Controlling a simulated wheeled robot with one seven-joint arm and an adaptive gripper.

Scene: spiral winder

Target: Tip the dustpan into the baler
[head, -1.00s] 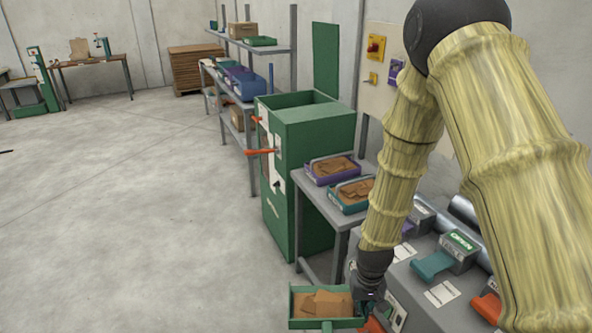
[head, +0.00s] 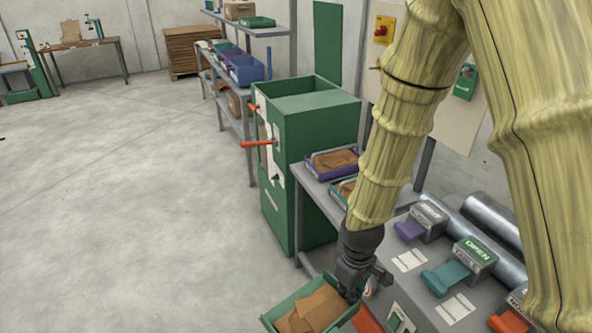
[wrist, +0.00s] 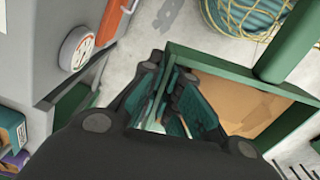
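The green dustpan (head: 278,320) is at the bottom of the head view, cut off by the frame edge, with brown cardboard scraps (head: 312,310) in it. My gripper (head: 352,293) is at its right side and appears shut on its side wall; in the wrist view the fingers (wrist: 180,105) sit on that wall. The dustpan's floor and cardboard (wrist: 235,100) show beside them, and its thick green handle (wrist: 285,50) runs off to the upper right. The baler (head: 318,140) is the tall green cabinet with an open top and orange handles, standing beyond the dustpan and apart from it.
A grey bench with a teal lever (head: 445,277), a purple lever (head: 410,230) and rollers is at the right. Shelving (head: 240,85) is behind the baler. Open floor (head: 120,200) lies to the left.

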